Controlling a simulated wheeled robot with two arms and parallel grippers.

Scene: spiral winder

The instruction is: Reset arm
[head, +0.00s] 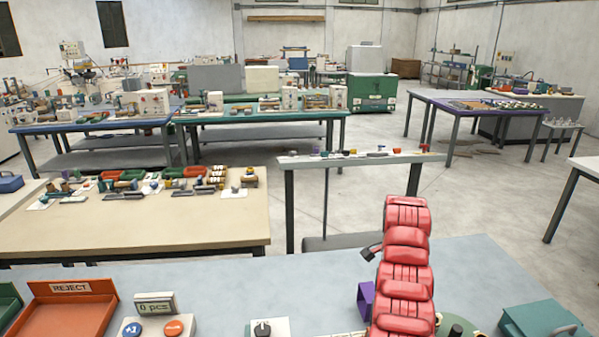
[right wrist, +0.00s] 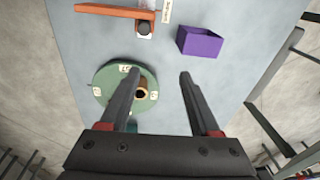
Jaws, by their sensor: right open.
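My right gripper (right wrist: 158,76) is open and empty in the right wrist view, its two dark fingers apart above the grey-blue worktable (right wrist: 185,100). A round green disc (right wrist: 108,78) with white labels and a brown hub lies below, partly hidden behind the left finger. In the head view my red right arm (head: 404,270) reaches out over the table's right half and hides part of what is under it. The right gripper itself cannot be made out there. My left arm and gripper are not in view.
A purple open box (right wrist: 201,41) and an orange bar (right wrist: 110,11) with a dark knob lie near the disc. An orange REJECT tray (head: 68,312), a counter display (head: 155,304), a knob box (head: 264,329) and a teal box (head: 543,321) stand on the table.

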